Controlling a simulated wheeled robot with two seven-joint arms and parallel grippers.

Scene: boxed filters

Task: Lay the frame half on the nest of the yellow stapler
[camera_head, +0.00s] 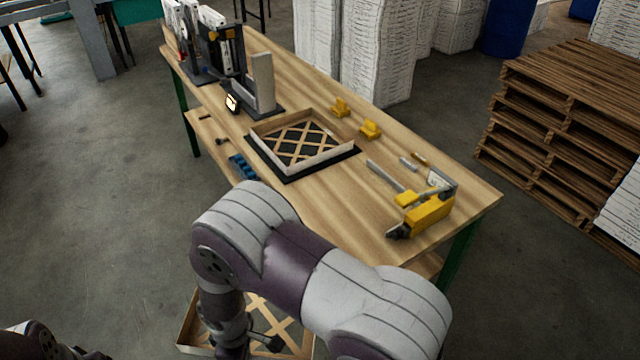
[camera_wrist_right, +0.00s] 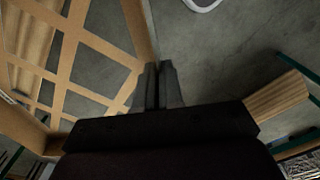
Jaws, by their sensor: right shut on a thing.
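A light brown frame half with a crossed lattice (camera_head: 187,322) is low in front of the table, partly hidden by my right arm. In the right wrist view its wall (camera_wrist_right: 137,28) runs down to my right gripper (camera_wrist_right: 158,85), whose fingers are shut on it. A similar lattice frame (camera_head: 322,166) lies on a black base (camera_head: 288,178) on the table. The yellow stapler (camera_head: 430,214) lies at the table's near right end, apart from that base. No separate nest can be made out at the stapler. My left gripper is outside the views.
Two yellow blocks (camera_head: 370,129) sit behind the frame on the wooden table (camera_head: 420,260). A grey upright on a black base (camera_head: 264,82) and black equipment (camera_head: 222,52) stand at the far end. Small grey and brown pieces (camera_head: 408,163) lie near the stapler. Pallets (camera_head: 560,120) stand beyond.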

